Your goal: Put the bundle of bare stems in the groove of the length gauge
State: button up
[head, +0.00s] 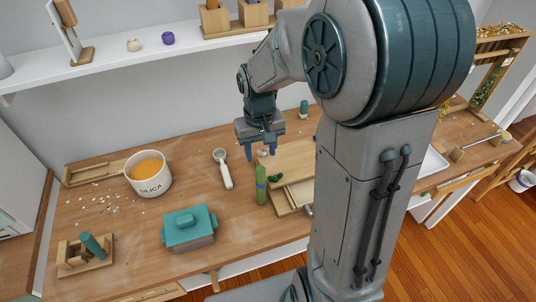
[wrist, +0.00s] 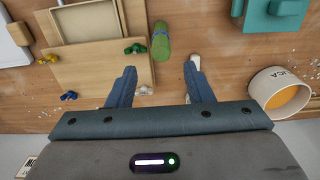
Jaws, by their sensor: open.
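The likely bundle of stems is a green cylinder (head: 261,187) with a blue-violet band, on the table right of the middle. It also shows in the wrist view (wrist: 161,42), seemingly lying down, just beyond my fingertips. My gripper (head: 261,154) is above the table, behind the bundle in the head view. In the wrist view its fingers (wrist: 159,70) are apart with nothing between them, and they do not touch the bundle. A long wooden piece (head: 84,177) at the back left may be the length gauge; its groove is not clear.
A SILICA pot (head: 149,181), a white-handled scoop (head: 225,176) and a teal lidded box (head: 189,222) stand left of the bundle. Wooden boards (wrist: 100,67) with small coloured clusters lie close beside it. A wooden block holder (head: 78,268) is at front left.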

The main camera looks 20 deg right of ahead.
jog(key=s+r+t, duration=0.3)
jog(key=s+r, duration=0.6)
jog(key=s, duration=0.5)
jog(key=shift+s+d+r, duration=0.2)
jog(key=shift+d, duration=0.05)
jog(key=shift+s+t, duration=0.15)
jog(key=shift+t, duration=0.15)
jog(key=shift+c, duration=1.2)
jog(key=shift+a, duration=0.1)
